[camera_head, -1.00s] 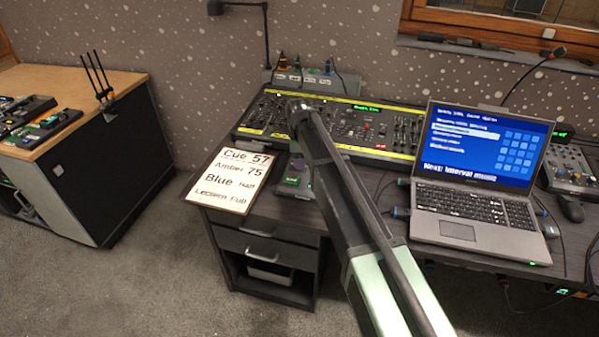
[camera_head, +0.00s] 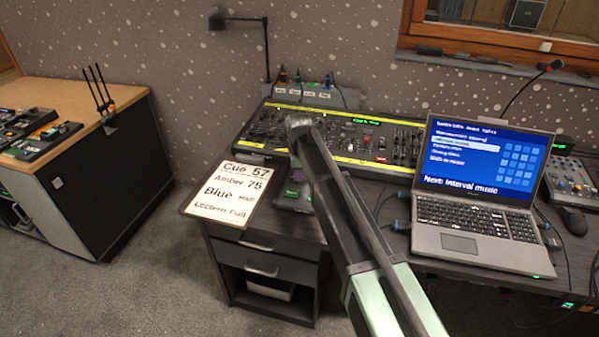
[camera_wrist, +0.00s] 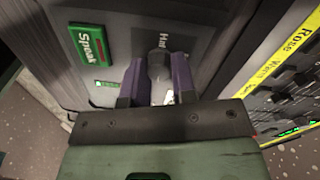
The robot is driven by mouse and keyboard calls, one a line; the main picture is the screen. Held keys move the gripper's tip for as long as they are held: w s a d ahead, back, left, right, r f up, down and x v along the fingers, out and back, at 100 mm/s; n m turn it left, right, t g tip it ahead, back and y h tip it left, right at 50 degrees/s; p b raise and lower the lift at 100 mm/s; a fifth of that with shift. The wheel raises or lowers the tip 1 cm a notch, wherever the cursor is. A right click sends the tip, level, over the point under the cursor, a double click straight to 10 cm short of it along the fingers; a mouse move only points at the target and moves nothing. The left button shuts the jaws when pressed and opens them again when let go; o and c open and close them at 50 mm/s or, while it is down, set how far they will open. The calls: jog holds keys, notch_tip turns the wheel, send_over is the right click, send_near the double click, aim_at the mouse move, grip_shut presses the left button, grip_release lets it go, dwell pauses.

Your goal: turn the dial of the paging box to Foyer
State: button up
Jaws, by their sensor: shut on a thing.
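The paging box (camera_head: 292,200) sits on the desk between the cue card and my arm, partly hidden by the arm. In the wrist view its grey face carries a green Speak button (camera_wrist: 90,45) and a small lit green window. My gripper (camera_wrist: 155,85) is over the box face, its two dark purple fingers shut on the grey dial (camera_wrist: 158,68). The dial's pointer and the other position labels cannot be made out.
A mixing console (camera_head: 375,145) with a yellow edge stands behind the box, close on the right in the wrist view (camera_wrist: 285,90). A laptop (camera_head: 480,190) is to the right, a cue card (camera_head: 228,190) to the left. Cables lie between the box and laptop.

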jog(key=n, duration=0.8)
jog(key=shift+n+h, duration=0.3)
jog(key=shift+n, duration=0.1)
jog(key=n, duration=0.4)
jog(key=shift+a+n, duration=0.1)
jog(key=shift+n, duration=2)
jog(key=o, duration=0.9)
